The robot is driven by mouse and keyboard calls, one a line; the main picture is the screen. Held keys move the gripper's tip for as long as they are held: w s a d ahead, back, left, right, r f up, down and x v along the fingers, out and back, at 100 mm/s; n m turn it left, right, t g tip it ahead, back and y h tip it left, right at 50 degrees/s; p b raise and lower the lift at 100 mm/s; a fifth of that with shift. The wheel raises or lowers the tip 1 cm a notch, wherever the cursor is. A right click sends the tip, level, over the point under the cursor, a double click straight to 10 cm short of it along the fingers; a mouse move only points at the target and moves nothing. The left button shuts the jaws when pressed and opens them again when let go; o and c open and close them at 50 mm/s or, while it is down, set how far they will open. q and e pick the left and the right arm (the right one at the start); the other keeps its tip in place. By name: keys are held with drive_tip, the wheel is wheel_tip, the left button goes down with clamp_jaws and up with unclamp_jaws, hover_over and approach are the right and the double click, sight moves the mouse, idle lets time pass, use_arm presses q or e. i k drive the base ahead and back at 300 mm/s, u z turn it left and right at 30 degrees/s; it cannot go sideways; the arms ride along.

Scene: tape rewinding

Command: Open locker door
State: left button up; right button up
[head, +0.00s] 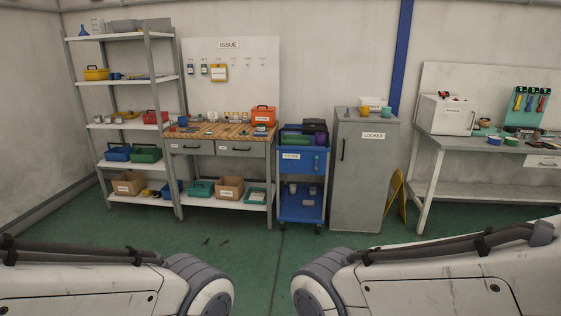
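A tall grey locker (365,185) stands against the back wall, right of centre, with a white label reading LOCKER (373,135) near the top of its front. Its door (360,195) looks shut, and a dark upright handle (342,150) sits at the door's left side. What is inside is hidden. My two arms cross the bottom of the head view, well short of the locker. Neither gripper shows in this view.
A blue cart (303,205) stands close to the locker's left. A yellow folded sign (397,195) leans at its right, beside a grey workbench (440,190). Cups (364,112) and a white box (375,102) sit on the locker. Green floor (260,255) in front is mostly clear.

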sight(366, 153)
drive_tip(key=z, duration=0.05)
drive_tip(key=i, duration=2)
drive_tip(key=z, duration=0.2)
drive_tip(key=i, duration=1.75)
drive_tip(key=z, duration=0.2)
